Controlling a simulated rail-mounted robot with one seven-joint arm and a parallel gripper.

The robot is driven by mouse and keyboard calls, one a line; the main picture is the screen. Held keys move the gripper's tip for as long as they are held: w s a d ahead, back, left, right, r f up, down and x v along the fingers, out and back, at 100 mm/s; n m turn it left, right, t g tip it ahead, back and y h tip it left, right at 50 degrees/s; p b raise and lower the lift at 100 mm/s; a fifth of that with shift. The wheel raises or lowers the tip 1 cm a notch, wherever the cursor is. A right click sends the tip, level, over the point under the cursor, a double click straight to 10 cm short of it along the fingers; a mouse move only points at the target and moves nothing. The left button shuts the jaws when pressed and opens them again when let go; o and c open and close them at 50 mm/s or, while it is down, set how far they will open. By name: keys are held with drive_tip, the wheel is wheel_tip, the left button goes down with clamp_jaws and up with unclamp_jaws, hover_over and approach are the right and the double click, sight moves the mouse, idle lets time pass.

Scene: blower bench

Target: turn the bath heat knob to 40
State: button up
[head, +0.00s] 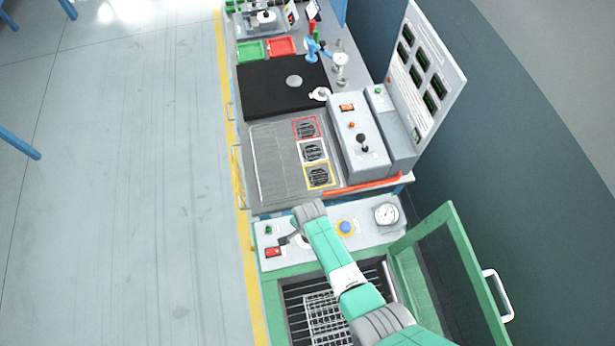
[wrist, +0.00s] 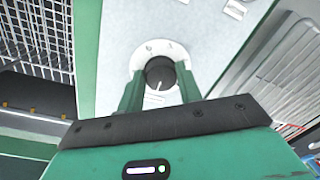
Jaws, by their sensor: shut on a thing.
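The bath heat knob (wrist: 160,70) is a dark round knob with a pale pointer line, on a white dial (wrist: 142,54) in the wrist view. The line points toward the bottom of that picture. A few dial marks show, too small to read surely; the rest of the scale is hidden. My gripper (wrist: 160,82) has one green finger on each side of the knob and is shut on it. In the head view my gripper (head: 285,241) is low over the grey control panel (head: 264,243), and the knob cannot be made out there.
A red switch (head: 272,252), a blue button (head: 345,227) and a round gauge (head: 387,214) share the panel. The green bath with a wire basket (head: 325,318) lies in front, its green-framed glass lid (head: 448,275) open at the right. A grey bench unit stands behind.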

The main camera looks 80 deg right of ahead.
idle(0.5)
drive_tip(key=o, duration=1)
wheel_tip(320, 180, up, 8)
drive_tip(key=shift+s+a+f+p, duration=0.1)
drive_tip(key=shift+s+p, duration=0.05)
drive_tip(key=shift+p, duration=0.65)
